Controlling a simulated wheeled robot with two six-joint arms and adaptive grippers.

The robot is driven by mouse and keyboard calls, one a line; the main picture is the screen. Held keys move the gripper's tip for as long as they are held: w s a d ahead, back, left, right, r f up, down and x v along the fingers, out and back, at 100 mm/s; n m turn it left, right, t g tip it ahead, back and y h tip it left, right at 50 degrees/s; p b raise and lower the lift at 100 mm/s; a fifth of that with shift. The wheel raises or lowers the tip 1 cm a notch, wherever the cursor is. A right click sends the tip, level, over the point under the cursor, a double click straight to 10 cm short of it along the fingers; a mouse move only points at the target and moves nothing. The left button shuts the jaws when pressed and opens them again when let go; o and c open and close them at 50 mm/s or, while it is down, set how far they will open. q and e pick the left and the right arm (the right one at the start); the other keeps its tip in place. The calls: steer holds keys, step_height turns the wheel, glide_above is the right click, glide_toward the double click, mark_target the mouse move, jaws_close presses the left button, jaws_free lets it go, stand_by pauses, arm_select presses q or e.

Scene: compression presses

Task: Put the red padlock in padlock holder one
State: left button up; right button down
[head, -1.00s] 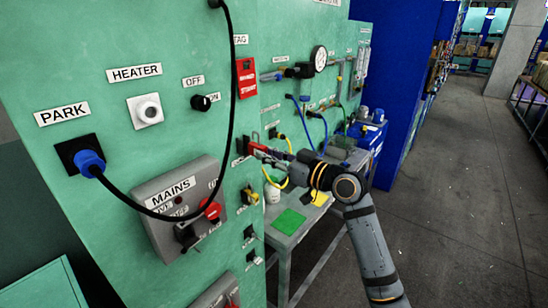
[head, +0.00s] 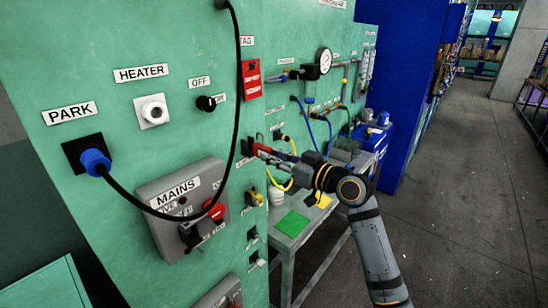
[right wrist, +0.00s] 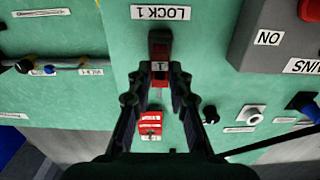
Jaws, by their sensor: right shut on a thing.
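The red padlock (head: 257,148) is between the fingertips of my right gripper (head: 264,151), at the green panel. The gripper is shut on it. Padlock holder one (head: 246,147) is a dark fitting on the panel at the padlock. The padlock and fingers partly hide it, so I cannot tell whether the shackle is seated in it. My left gripper is not in view.
A red tag (head: 250,79) hangs on the panel above the gripper. A grey MAINS box (head: 150,193) and a hanging black cable (head: 240,60) are left of it. Yellow and blue hoses lie close behind. A bench (head: 277,238) stands below; the aisle floor (head: 455,190) is clear.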

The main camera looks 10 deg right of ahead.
mark_target(257, 147)
steer(key=shift+b, duration=0.3)
stand_by(0.5)
steer(key=shift+w+a, duration=0.25)
steer(key=shift+w, duration=0.1)
steer(key=shift+w+a, duration=0.2)
steer(key=shift+w, duration=0.05)
steer(key=shift+x, duration=1.1)
steer(key=c, duration=1.2)
jaws_free()
steer(key=shift+o, duration=0.2)
